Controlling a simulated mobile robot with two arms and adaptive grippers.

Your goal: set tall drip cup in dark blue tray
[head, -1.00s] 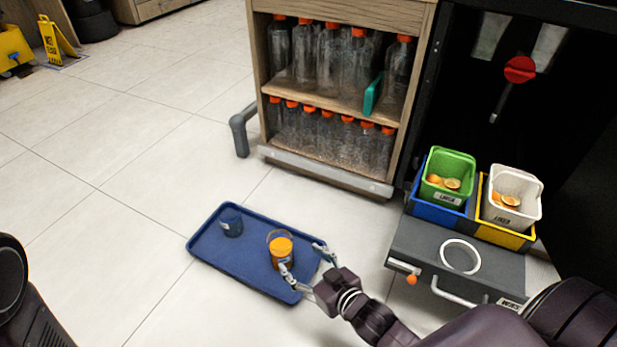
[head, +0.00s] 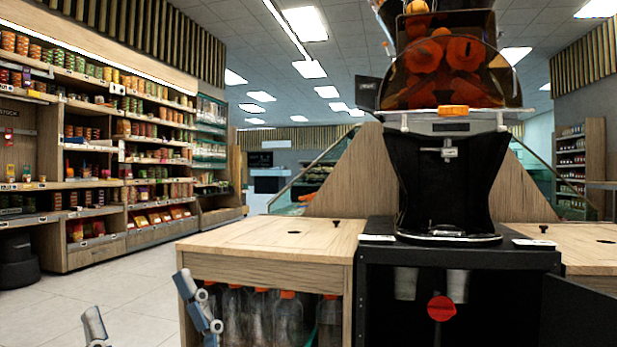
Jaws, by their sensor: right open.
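My right gripper (head: 146,315) shows at the bottom left of the head view. Its two fingers are spread wide apart and no object shows between them. The rest of that gripper is cut off by the lower edge. The dark blue tray and the cups are out of view now. My left gripper is not in view.
The orange juicer (head: 448,170) stands on a black cabinet (head: 380,310) with its front open. A wooden counter (head: 270,240) with bottles (head: 290,318) below is to its left. Stocked shelves (head: 110,150) line the left wall. Open floor (head: 130,280) lies between.

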